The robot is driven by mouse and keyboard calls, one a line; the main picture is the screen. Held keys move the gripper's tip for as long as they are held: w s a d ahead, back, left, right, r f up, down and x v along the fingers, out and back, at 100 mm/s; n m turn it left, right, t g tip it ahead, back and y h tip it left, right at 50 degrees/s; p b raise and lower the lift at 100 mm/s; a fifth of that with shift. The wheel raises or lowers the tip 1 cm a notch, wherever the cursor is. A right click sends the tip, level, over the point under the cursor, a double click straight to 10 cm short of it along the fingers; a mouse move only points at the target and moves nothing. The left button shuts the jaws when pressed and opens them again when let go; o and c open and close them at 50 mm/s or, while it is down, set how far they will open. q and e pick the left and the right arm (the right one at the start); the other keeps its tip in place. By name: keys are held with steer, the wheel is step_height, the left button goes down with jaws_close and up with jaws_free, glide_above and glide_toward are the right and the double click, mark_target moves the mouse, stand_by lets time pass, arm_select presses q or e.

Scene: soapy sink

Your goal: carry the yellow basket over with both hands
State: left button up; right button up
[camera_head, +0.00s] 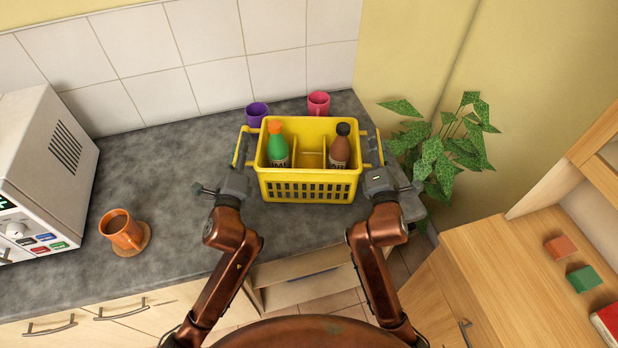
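The yellow basket (308,187) is at the right part of the grey counter, near its front edge. It has slotted sides and inner dividers. A green bottle with an orange cap (278,147) stands in its left part and a brown bottle with a dark cap (340,150) in its right part. My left gripper (239,158) is at the basket's left handle and my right gripper (374,157) is at its right handle. The fingers overlap the handles, so I cannot tell whether they are closed on them. I cannot tell whether the basket's bottom touches the counter.
A purple mug (256,114) and a pink mug (318,103) stand behind the basket. An orange mug (122,232) on a coaster and a microwave (50,165) are at left. A plant (445,150) is close at right. A wooden surface (520,285) holding blocks lies at lower right. The middle-left counter is clear.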

steer(key=shift+s, duration=0.15)
arm_select(q)
steer(key=s, duration=1.2)
steer(key=shift+a+f, duration=0.2)
steer(key=shift+a, duration=0.1)
arm_select(e)
steer(key=s, duration=1.1)
steer(key=shift+s+a+f, duration=0.15)
steer(key=shift+s+a, duration=0.2)
arm_select(q)
steer(key=shift+o, duration=0.3)
steer(key=o, duration=0.7)
